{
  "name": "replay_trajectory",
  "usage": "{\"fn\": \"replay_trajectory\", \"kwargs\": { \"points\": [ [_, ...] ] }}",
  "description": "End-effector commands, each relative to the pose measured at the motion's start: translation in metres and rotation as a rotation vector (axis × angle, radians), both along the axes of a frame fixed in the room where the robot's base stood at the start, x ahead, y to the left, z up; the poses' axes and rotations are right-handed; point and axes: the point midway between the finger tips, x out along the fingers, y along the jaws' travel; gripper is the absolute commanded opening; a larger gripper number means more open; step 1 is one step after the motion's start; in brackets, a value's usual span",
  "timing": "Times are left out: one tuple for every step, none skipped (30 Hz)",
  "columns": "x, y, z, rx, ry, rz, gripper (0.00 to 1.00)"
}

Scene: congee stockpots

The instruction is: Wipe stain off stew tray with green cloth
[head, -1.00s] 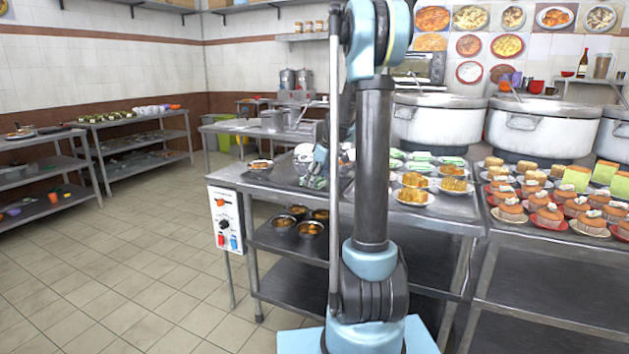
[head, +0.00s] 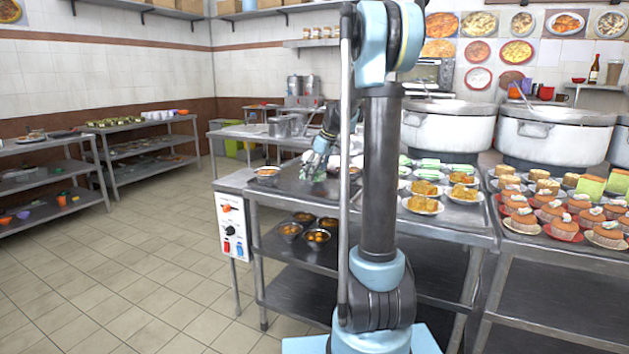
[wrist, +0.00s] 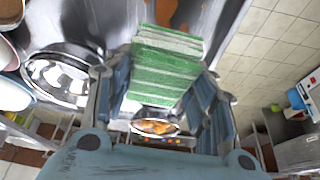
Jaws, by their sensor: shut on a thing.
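My gripper (wrist: 160,95) is shut on a folded green cloth (wrist: 165,65) with pale stripes, which fills the space between its fingers. In the head view my gripper (head: 318,160) is low over the stew tray (head: 290,182), a dark metal tray on the counter's left part, with the pale green cloth (head: 314,175) under it. In the wrist view a brown stain (wrist: 182,12) shows on the tray's shiny surface (wrist: 115,18), just beyond the cloth. I cannot tell whether the cloth touches the tray.
A shiny metal bowl (wrist: 68,78) stands left of the cloth in the wrist view. A bowl of orange-brown stew (wrist: 155,127) is close by my fingers; it also shows at the tray's left corner (head: 267,172). Plates of yellow food (head: 424,189) stand to the right.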

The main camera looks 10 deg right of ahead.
Motion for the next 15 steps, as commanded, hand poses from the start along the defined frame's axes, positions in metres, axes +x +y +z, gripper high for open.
{"fn": "replay_trajectory", "kwargs": {
  "points": [
    [0.0, 0.001, 0.005, 0.0, 0.0, 0.001, 0.25],
    [0.0, 0.001, 0.008, 0.0, 0.0, 0.002, 0.25],
    [0.0, 0.002, 0.011, 0.0, 0.0, 0.002, 0.25],
    [0.0, 0.003, 0.014, 0.0, 0.0, 0.003, 0.25],
    [0.0, 0.003, 0.016, 0.0, 0.0, 0.003, 0.25],
    [0.0, 0.003, 0.019, 0.0, 0.0, 0.004, 0.25],
    [0.0, 0.004, 0.021, 0.0, 0.0, 0.004, 0.25],
    [0.0, 0.004, 0.022, 0.0, 0.0, 0.005, 0.25],
    [0.0, 0.005, 0.023, 0.0, 0.0, 0.006, 0.25],
    [0.0, 0.005, 0.023, 0.0, 0.0, 0.006, 0.25],
    [0.0, 0.005, 0.024, 0.0, 0.0, 0.006, 0.25],
    [0.0, 0.005, 0.024, 0.0, 0.0, 0.006, 0.25],
    [0.0, 0.005, 0.024, 0.0, 0.0, 0.006, 0.25],
    [0.0, 0.005, 0.024, 0.0, 0.0, 0.006, 0.25],
    [0.0, 0.005, 0.024, 0.0, 0.0, 0.006, 0.25]
  ]
}}
